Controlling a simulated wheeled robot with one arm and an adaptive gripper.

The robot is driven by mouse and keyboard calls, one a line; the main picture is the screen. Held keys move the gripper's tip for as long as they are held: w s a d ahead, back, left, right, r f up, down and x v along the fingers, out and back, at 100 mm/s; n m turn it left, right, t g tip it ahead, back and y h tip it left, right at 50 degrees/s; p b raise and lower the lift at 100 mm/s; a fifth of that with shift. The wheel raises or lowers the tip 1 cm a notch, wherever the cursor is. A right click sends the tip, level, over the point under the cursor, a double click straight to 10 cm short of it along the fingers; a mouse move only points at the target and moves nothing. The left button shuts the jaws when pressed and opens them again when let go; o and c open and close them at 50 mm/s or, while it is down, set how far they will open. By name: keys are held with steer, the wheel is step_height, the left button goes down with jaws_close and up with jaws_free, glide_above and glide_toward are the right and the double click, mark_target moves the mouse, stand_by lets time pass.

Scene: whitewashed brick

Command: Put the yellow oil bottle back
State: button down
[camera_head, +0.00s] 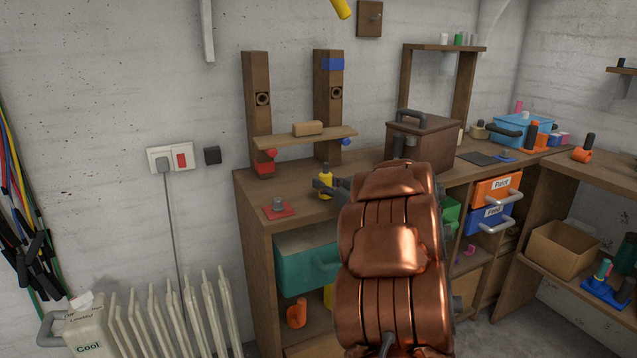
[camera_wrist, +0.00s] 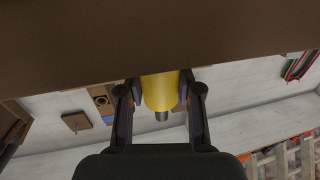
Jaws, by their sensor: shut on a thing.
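The yellow oil bottle (camera_head: 326,178) has a dark narrow top and stands upright at the left part of the wooden bench (camera_head: 300,208). My gripper (camera_head: 327,187) is shut on it, with my copper arm reaching in from the front right. In the wrist view the yellow bottle (camera_wrist: 160,90) sits between the two dark fingers of my gripper (camera_wrist: 160,98), its dark tip pointing down in that picture. The brown surface fills the top of the wrist view. Whether the bottle's base touches the bench I cannot tell.
A red mat with a grey cylinder (camera_head: 278,203) lies left of the bottle. A small shelf with a wooden block (camera_head: 307,129) is behind it, between two posts. A brown toolbox (camera_head: 424,135) stands to the right. A radiator (camera_head: 170,322) is at the lower left.

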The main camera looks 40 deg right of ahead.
steer(key=w, duration=0.3)
steer(key=shift+w+d, duration=0.2)
steer(key=shift+w, duration=0.15)
steer(key=shift+s+f, duration=0.15)
steer(key=shift+f, duration=0.15)
steer(key=shift+f, duration=0.15)
steer(key=c, duration=0.8)
jaws_free()
steer(key=shift+o, duration=0.2)
steer(key=shift+s, duration=0.2)
steer(key=s+a, duration=0.1)
steer(key=s, duration=1)
steer(key=shift+s+a, duration=0.2)
steer(key=shift+s, duration=0.15)
